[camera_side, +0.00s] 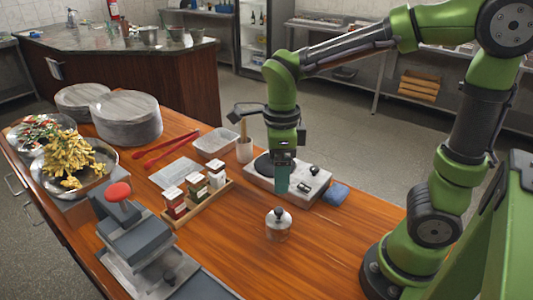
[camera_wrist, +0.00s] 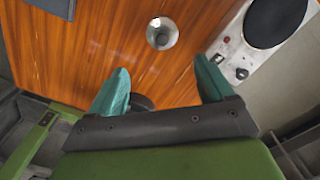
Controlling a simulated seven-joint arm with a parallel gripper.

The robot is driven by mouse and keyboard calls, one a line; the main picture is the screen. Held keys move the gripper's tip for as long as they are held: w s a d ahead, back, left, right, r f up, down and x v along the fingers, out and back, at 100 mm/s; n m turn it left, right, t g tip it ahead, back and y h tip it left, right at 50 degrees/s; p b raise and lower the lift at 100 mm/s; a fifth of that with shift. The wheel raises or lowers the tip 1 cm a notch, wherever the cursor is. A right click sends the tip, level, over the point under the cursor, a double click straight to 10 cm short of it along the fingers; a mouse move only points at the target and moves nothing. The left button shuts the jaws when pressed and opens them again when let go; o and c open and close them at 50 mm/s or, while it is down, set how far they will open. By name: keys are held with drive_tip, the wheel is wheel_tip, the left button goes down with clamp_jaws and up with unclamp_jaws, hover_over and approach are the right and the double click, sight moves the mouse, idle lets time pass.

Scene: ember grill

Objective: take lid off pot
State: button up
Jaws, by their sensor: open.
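A small silvery pot (camera_side: 278,232) stands on the wooden table in front of the hot plate. Its lid (camera_side: 279,216) is on it, with a dark round knob on top. In the wrist view the pot (camera_wrist: 162,33) shows from above at the top middle, ahead of my fingertips. My gripper (camera_side: 282,180) hangs pointing down near the hot plate's front, apart from the pot. In the wrist view its two teal fingers (camera_wrist: 164,78) are spread wide with nothing between them.
The hot plate (camera_side: 302,186) has a black burner and knobs. A blue cloth (camera_side: 335,193) lies to its right. A spice rack (camera_side: 198,203), a red-handled press (camera_side: 135,235) and red tongs (camera_side: 172,148) are to the left. The table around the pot is clear.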

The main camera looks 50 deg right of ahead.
hover_over(279, 209)
drive_tip(key=f, duration=0.7)
drive_tip(key=shift+s+a+f, duration=0.1)
drive_tip(key=shift+a+f, duration=0.1)
drive_tip(key=shift+a, duration=0.05)
drive_tip(key=shift+d+f, duration=0.2)
drive_tip(key=shift+f, duration=2.55)
drive_tip(key=c, duration=1.2)
